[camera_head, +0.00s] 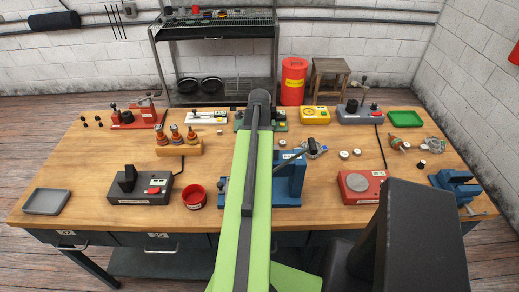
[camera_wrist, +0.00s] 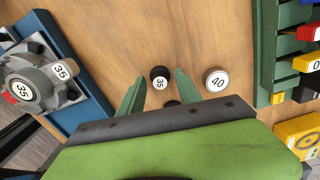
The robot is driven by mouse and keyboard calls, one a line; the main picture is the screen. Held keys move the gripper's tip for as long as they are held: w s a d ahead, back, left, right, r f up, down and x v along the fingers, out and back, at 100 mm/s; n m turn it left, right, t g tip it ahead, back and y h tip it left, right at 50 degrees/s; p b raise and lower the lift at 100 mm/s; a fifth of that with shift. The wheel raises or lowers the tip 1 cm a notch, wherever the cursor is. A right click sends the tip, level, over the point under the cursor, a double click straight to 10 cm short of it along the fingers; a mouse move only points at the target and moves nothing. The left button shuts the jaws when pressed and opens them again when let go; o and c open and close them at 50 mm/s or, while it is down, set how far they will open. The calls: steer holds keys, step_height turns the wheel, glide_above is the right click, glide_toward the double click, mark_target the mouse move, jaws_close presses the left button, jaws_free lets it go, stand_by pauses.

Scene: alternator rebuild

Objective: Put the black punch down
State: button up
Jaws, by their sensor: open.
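The black punch (camera_wrist: 160,72), a small dark cylinder with a white 35 label on top, stands on the wooden table in the wrist view. My gripper (camera_wrist: 160,77) is open, with one green finger on each side of it. I cannot tell whether either finger touches it. Another dark round piece (camera_wrist: 172,103) shows partly below it, close to the gripper's body. In the head view my green arm hides the punch and the fingers.
A white-topped piece marked 40 (camera_wrist: 216,81) stands just right of the fingers. The blue press (camera_head: 289,180) and a green rack (camera_wrist: 272,50) flank this spot. A red cup (camera_head: 194,197) stands left of my arm. Bare wood shows at the table's left (camera_head: 90,165).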

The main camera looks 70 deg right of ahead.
step_height(320, 180, up, 12)
steer(key=p, duration=1.1)
steer(key=shift+p, duration=0.35)
steer(key=w+a+n, duration=1.6)
steer(key=w+a, duration=0.7)
steer(key=w, duration=0.4)
steer(key=w+a+n, duration=0.4)
steer(key=a+n, duration=0.4)
steer(key=a, duration=0.8)
steer(key=w+a+n, duration=0.4)
steer(key=a+n, duration=0.5)
steer(key=a, duration=0.8)
steer(key=shift+a, duration=0.15)
